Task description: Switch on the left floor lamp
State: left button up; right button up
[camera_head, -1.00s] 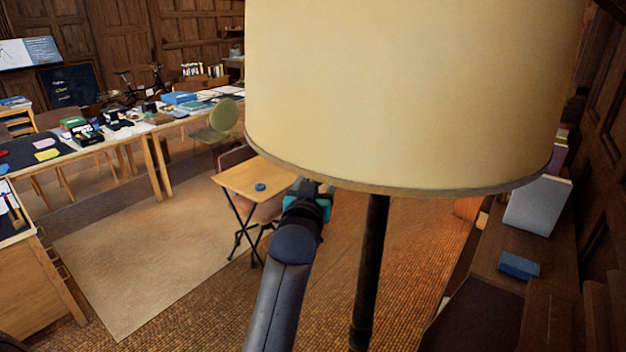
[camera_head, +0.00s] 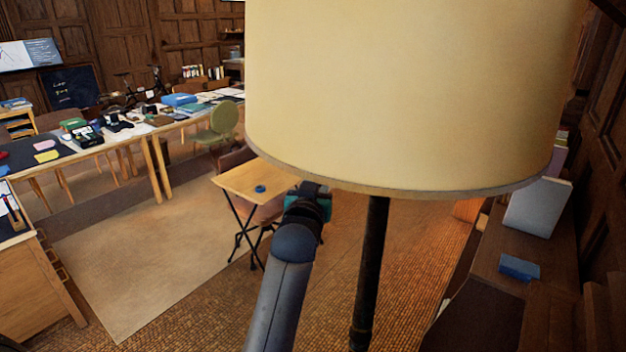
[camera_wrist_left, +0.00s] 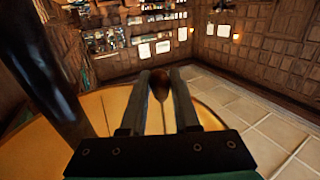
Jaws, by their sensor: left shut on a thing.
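The floor lamp's large cream shade (camera_head: 410,90) fills the upper middle of the head view, with its dark pole (camera_head: 372,270) below. My left gripper (camera_head: 313,190) is at the shade's lower rim, its tip partly hidden behind the shade. In the left wrist view the fingers of my left gripper (camera_wrist_left: 160,82) are shut on a brown oval pull knob (camera_wrist_left: 159,86), with a thin cord running from it. The pole (camera_wrist_left: 38,60) and the shade's yellow inside (camera_wrist_left: 105,105) also show there. I cannot tell whether the lamp is lit. My right gripper is not in view.
A small folding table (camera_head: 248,180) with a blue round object (camera_head: 260,189) stands beyond my left arm. A dark shelf with a blue box (camera_head: 519,268) runs along the right wall. Long cluttered tables stand at the back left. The rug (camera_head: 140,270) is clear.

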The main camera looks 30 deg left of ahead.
pick_arm(q)
jog(key=shift+f, duration=0.2)
jog(key=shift+f+b, duration=0.35)
jog(key=shift+f, duration=0.15)
jog(key=o, duration=0.9)
jog(key=p+v, duration=0.4)
jog(key=v, duration=0.4)
dwell(0.6)
